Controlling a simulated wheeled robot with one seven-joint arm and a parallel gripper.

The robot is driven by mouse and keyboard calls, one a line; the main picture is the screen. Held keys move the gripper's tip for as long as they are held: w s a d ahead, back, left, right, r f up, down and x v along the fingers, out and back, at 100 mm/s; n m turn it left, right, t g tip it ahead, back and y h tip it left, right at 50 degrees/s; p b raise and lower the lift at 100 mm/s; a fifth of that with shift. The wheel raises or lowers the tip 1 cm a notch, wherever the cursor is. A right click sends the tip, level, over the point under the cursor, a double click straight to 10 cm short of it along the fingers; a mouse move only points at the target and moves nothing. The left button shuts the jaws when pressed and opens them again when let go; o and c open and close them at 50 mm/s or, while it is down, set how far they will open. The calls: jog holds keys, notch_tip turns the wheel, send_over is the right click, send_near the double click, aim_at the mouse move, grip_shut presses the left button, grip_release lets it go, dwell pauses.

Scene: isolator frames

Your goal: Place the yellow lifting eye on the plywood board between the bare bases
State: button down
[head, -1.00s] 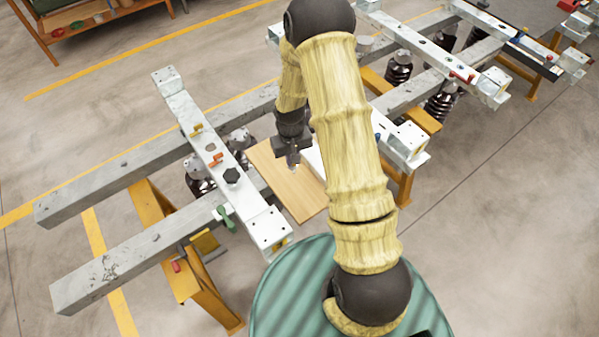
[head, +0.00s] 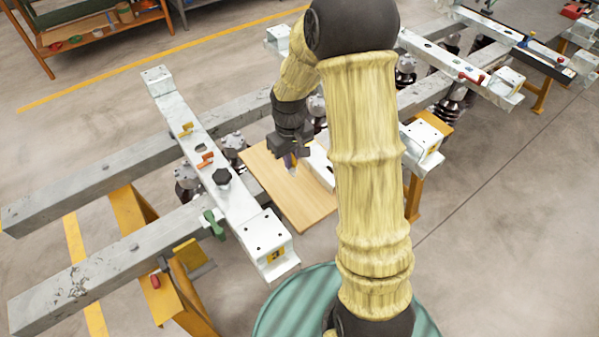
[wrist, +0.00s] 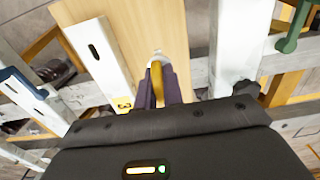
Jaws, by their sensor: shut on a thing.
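My gripper (head: 291,168) hangs over the pale plywood board (head: 300,208) in the head view. In the wrist view its purple fingers (wrist: 158,88) are shut on a yellow piece that looks like the lifting eye (wrist: 156,78). Most of the piece is hidden between the fingers. The board (wrist: 145,25) also shows behind the fingers there, and I cannot tell whether the piece touches it. The board lies across the grey rails, between a white crossbeam (head: 250,222) and a white slotted bar (head: 318,160). I cannot make out the bare bases clearly.
A yellow clip (head: 187,129), an orange clip (head: 206,161), a black knob (head: 222,177) and a green handle (head: 213,224) sit on or beside the left crossbeam. Dark insulators (head: 187,182) stand near it. The board's front part is clear.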

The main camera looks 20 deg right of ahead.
aim_at(292, 173)
jog(key=shift+f, duration=3.1)
jog(key=shift+f, duration=1.9)
jog(key=c, duration=1.1)
grip_release()
